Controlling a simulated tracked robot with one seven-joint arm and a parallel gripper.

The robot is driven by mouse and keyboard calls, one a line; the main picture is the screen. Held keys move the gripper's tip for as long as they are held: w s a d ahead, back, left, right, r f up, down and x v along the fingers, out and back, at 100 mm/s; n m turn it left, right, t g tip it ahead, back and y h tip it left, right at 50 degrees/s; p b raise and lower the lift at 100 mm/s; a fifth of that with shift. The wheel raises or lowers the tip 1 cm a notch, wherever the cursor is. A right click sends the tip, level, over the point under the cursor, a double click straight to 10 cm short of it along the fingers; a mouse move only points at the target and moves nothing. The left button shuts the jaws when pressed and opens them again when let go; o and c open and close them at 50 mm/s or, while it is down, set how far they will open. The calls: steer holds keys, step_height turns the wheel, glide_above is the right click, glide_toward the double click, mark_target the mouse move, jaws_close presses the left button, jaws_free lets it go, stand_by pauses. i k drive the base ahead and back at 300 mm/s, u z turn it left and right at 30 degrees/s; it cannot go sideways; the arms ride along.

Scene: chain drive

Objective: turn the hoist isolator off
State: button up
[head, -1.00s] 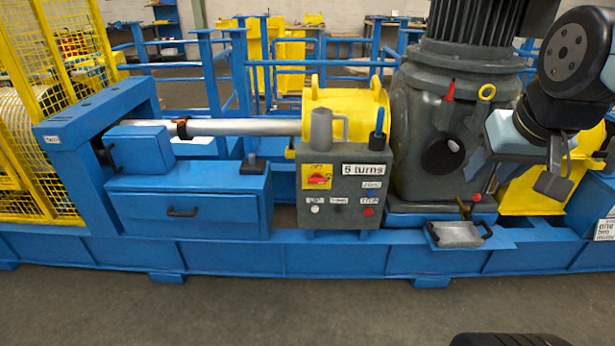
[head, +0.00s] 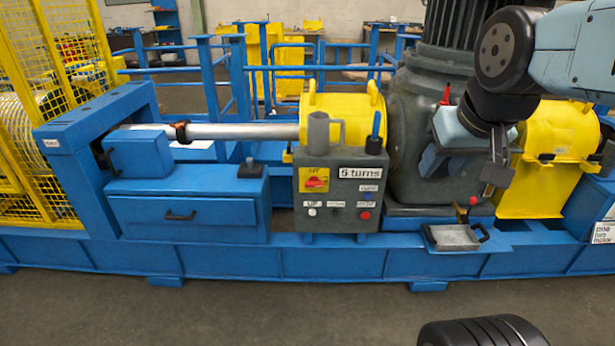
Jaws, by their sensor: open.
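The isolator is a red rotary handle (head: 316,182) on a yellow plate, at the upper left of the front of a grey control box (head: 334,225). Small lettering above the handle is hard to read, and I cannot tell its exact setting. My gripper (head: 462,174) is in the head view, to the right of the box and in front of the grey gearbox (head: 410,150). It is open, its fingers apart and pointing down, with nothing seen between them. It is clear of the isolator.
A grey mug (head: 318,133) and a blue-handled item (head: 375,135) stand on the box. Its front also carries a "5 turns" sign (head: 359,173) and a red button (head: 365,215). A small tray (head: 454,238) sits to the right.

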mark_target(314, 182)
steer(key=i, duration=0.95)
steer(key=z, duration=0.05)
